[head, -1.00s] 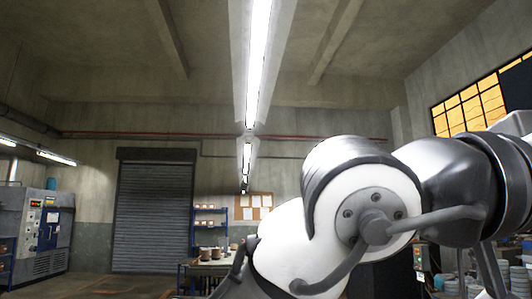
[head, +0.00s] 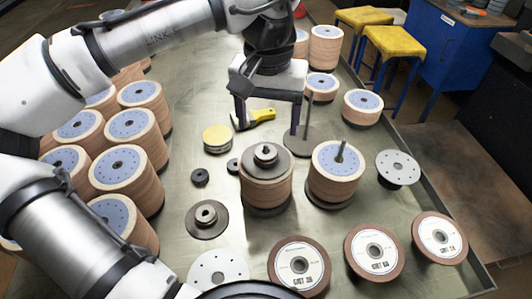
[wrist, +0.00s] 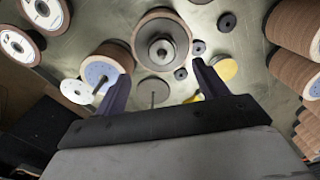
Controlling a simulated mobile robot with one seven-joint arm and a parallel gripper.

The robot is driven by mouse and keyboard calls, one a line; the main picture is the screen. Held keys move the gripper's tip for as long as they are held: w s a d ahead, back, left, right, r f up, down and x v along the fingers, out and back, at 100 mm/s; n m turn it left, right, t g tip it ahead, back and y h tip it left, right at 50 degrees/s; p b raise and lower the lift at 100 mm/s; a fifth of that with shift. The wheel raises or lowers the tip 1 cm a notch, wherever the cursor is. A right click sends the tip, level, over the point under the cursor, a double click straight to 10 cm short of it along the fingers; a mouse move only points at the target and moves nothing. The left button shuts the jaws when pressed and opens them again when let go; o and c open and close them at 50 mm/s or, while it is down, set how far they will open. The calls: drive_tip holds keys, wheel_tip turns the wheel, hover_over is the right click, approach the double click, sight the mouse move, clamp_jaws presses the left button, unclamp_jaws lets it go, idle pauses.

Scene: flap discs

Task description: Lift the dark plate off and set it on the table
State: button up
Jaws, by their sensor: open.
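The dark plate (head: 256,164) is a round grey disc with a raised hub, lying on top of a stack of tan flap discs (head: 265,190) in the middle of the table (head: 335,235). In the wrist view the dark plate (wrist: 170,38) is at the top centre, beyond the fingertips. My gripper (head: 268,115) is open and empty, pointing down behind the stack and apart from the plate. Its two fingers (wrist: 161,78) show spread in the wrist view.
A bare spindle on a round base (head: 303,142) stands behind right. A disc stack with a spindle (head: 338,165) stands to the right. Another dark flanged plate (head: 207,222) lies front left. Several flap stacks crowd the left; labelled discs (head: 299,266) line the front.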

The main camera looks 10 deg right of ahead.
sight(266, 145)
drive_tip(key=shift+w+a+f+p, duration=0.1)
drive_tip(key=shift+f+p, duration=0.25)
drive_tip(key=shift+f, duration=1.65)
drive_tip(key=shift+a+f+p, duration=0.1)
drive_tip(key=shift+f+p, duration=0.25)
drive_tip(key=shift+f, duration=1.6)
drive_tip(key=c, duration=1.4)
drive_tip(key=shift+o, duration=0.2)
drive_tip(key=shift+r, duration=0.1)
wheel_tip(266, 145, up, 20)
drive_tip(key=b, duration=0.1)
drive_tip(key=shift+b, duration=0.4)
